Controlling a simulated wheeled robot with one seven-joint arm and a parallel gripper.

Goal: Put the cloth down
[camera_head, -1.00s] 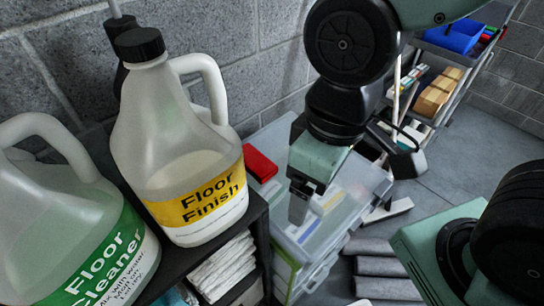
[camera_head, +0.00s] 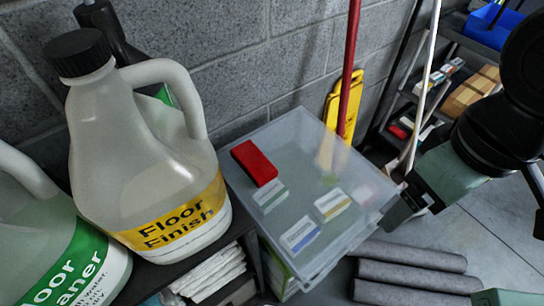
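A stack of folded white cloths (camera_head: 208,272) lies on a shelf under the jugs, at the bottom of the view. Only its front edges show. My gripper (camera_head: 397,214) is at the right, beside the right edge of a clear plastic bin (camera_head: 300,140) and well apart from the stack. I see it from the side and its fingers are dark and partly overlapped, so I cannot tell whether they are open or shut. No cloth shows in or under it.
Floor Finish (camera_head: 150,150) and Floor Cleaner (camera_head: 60,255) jugs stand at left. Grey rolls (camera_head: 410,270) lie below right. A red pole (camera_head: 349,70), a yellow sign (camera_head: 345,100) and a shelf cart (camera_head: 470,90) stand behind.

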